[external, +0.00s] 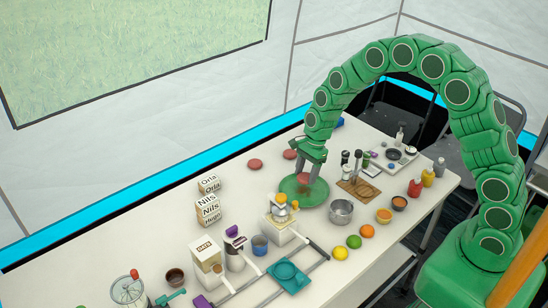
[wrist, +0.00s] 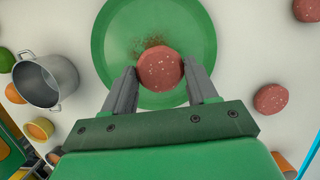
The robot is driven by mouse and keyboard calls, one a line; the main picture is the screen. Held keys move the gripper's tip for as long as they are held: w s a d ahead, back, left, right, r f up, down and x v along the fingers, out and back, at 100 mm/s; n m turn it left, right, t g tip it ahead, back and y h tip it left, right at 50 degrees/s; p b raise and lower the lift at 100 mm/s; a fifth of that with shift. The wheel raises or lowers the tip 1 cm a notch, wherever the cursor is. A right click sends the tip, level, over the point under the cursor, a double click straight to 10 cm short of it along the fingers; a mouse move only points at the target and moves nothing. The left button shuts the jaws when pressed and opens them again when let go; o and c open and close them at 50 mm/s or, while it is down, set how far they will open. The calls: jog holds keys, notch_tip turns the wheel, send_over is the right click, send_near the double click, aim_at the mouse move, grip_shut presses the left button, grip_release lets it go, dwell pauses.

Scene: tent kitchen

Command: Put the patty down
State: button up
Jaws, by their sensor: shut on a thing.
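My gripper (wrist: 162,85) is shut on a round reddish patty (wrist: 160,70), with one finger on either side of it in the wrist view. The patty is over the green plate (wrist: 110,45), near the plate's edge closest to my gripper. A brown speckled smear (wrist: 148,44) shows on the plate beside it. In the external view my gripper (external: 309,165) points down over the green plate (external: 288,195), and the held patty (external: 304,179) is partly hidden between the fingers. I cannot tell whether the patty touches the plate.
Two more patties lie on the white table, one (wrist: 272,99) right of my gripper and one (wrist: 307,9) at the top right. A metal pot (wrist: 45,78) stands left of the plate. Bottles, sauce bowls, fruit and boxes (external: 208,208) stand around. Clear table lies left of the plate (external: 240,205) externally.

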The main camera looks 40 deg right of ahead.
aim_at(307, 174)
jog(key=shift+w+f, duration=0.1)
jog(key=shift+f, duration=1.6)
jog(key=shift+f, duration=0.1)
jog(key=o, duration=1)
jog(key=shift+o, duration=0.2)
